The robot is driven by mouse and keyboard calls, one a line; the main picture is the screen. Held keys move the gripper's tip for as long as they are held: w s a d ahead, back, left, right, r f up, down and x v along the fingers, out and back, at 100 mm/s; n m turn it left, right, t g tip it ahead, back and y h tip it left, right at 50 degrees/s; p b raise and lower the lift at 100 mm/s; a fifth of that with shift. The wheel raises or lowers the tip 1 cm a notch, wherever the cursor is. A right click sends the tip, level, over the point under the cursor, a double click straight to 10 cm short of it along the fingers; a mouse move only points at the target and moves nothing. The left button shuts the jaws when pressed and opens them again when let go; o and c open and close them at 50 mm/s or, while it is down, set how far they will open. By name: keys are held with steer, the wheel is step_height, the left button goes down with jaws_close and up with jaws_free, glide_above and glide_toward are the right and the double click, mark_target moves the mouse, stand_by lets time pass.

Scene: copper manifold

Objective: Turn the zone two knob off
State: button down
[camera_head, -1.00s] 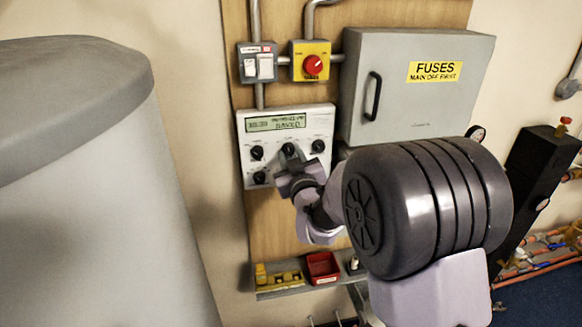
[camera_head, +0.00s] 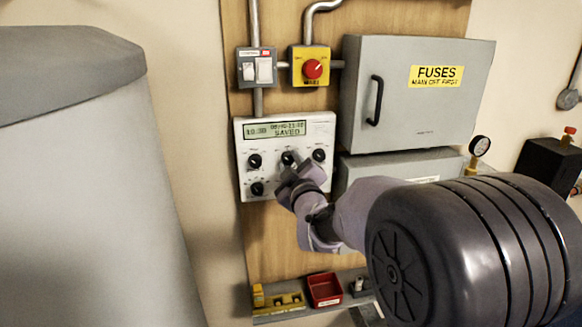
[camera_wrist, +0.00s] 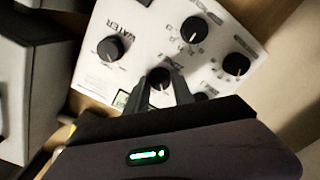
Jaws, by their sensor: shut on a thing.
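The white control panel (camera_head: 315,183) hangs on the wooden board, with a green display reading "SAVED" and several black knobs. My gripper (camera_head: 290,168) is at the upper middle knob (camera_head: 288,157). In the wrist view, my gripper's fingers (camera_wrist: 161,86) sit on both sides of this knob (camera_wrist: 160,77), shut on it. Its label is too blurred to read surely, and its pointer is partly hidden. Other knobs are the upper left (camera_head: 255,160), upper right (camera_head: 319,155) and lower left (camera_head: 257,189) ones. My gripper hides part of the panel's lower right.
A yellow box with a red rotary switch (camera_head: 312,67) and a double switch (camera_head: 257,67) are above the panel. A grey fuse box (camera_head: 420,110) stands out at right. A shelf (camera_head: 290,310) with a red tray (camera_head: 325,289) is below. A large grey tank (camera_head: 90,190) fills the left.

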steer(key=c, duration=1.1)
jaws_free()
steer(key=s+d, duration=0.1)
steer(key=s, duration=0.4)
steer(key=s+d, duration=0.1)
steer(key=s, duration=0.5)
steer(key=s+d, duration=0.1)
steer(key=s, duration=0.5)
steer(key=shift+d, duration=0.25)
